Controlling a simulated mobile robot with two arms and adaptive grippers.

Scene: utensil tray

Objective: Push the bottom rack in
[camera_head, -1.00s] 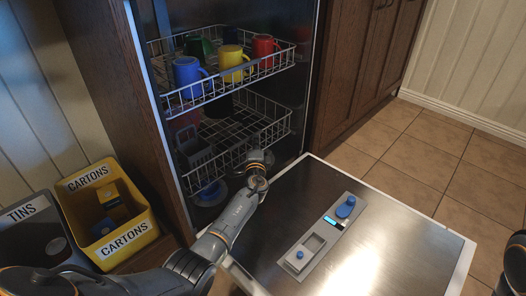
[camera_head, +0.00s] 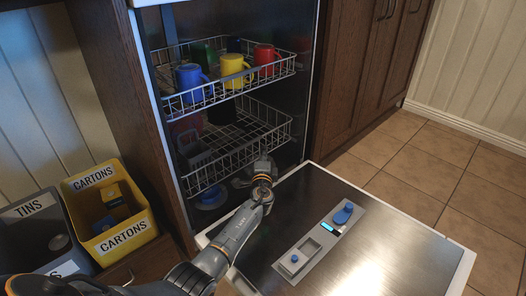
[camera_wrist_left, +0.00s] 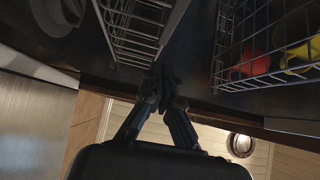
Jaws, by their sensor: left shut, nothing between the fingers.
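The bottom rack (camera_head: 240,153) is a wire basket low in the open dishwasher, with its front near the opening. A grey cutlery basket (camera_head: 194,153) and dark dishes are in it. My left gripper (camera_head: 263,162) is at the rack's front, near its right end. In the left wrist view the fingers (camera_wrist_left: 164,76) are shut together and empty, at the edge of the bottom rack (camera_wrist_left: 140,28). I cannot tell whether they touch the wire. My right gripper is not in view.
The upper rack (camera_head: 228,92) holds blue, yellow, red and green mugs above the bottom rack. The dishwasher door (camera_head: 400,235) lies open below my left arm. Bins for tins (camera_head: 40,211) and cartons (camera_head: 148,223) stand at the left. Tiled floor is clear at the right.

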